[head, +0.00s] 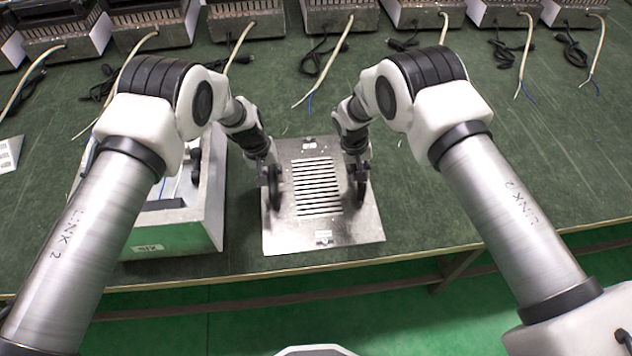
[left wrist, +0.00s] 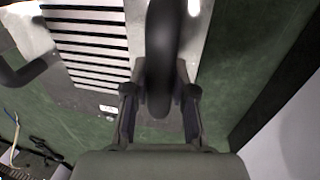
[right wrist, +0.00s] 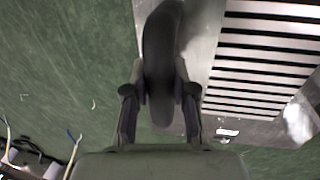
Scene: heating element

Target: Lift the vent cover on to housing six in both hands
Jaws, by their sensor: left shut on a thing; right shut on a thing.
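The vent cover (head: 335,228) is a grey metal plate with a row of slots and a black handle on each side. It is at the middle of the head view, near the table's front edge; I cannot tell whether it touches the table. My left gripper (head: 272,172) is shut on its left handle (left wrist: 160,75). My right gripper (head: 357,170) is shut on its right handle (right wrist: 160,70). Housing six (head: 212,215), an open metal box with a label reading "SIX", stands just left of the cover, partly hidden by my left arm.
The green table (head: 450,200) is clear to the right of the cover. Several other heater units with loose cables (head: 325,80) stand along the back. A white slotted piece (head: 10,153) lies at the far left. The table's front edge is close below the cover.

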